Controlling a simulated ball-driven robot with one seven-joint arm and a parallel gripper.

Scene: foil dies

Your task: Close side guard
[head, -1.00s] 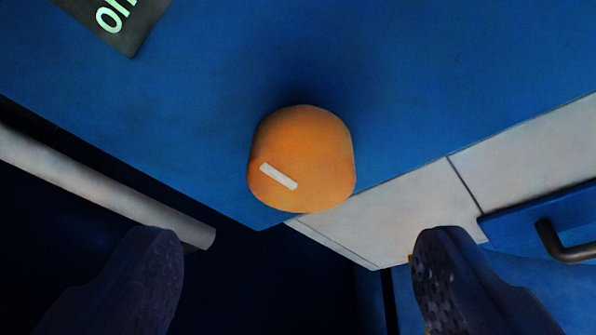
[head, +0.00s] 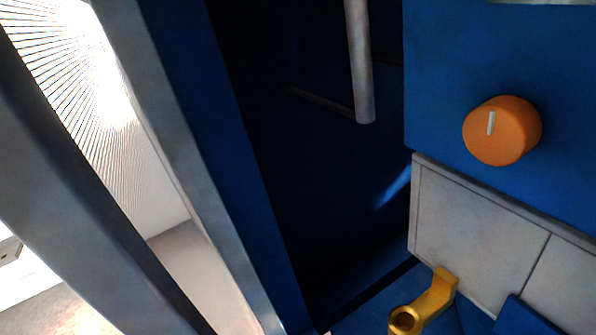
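A grey metal frame bar (head: 90,215) runs diagonally down the left of the head view. A second, lighter grey bar (head: 190,150) runs beside it along the blue edge of the machine. These may belong to the side guard, but I cannot tell for sure. To the right of the blue edge is a dark opening (head: 300,190) in the machine, with nothing visible covering it. My gripper is not in view.
An orange knob (head: 503,131) with a white mark sticks out of the blue panel (head: 450,50) at right. A grey rod (head: 361,65) hangs in the opening. Below are pale panels (head: 480,230) and a brass-coloured bracket (head: 431,302). Bright floor and wall show at far left.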

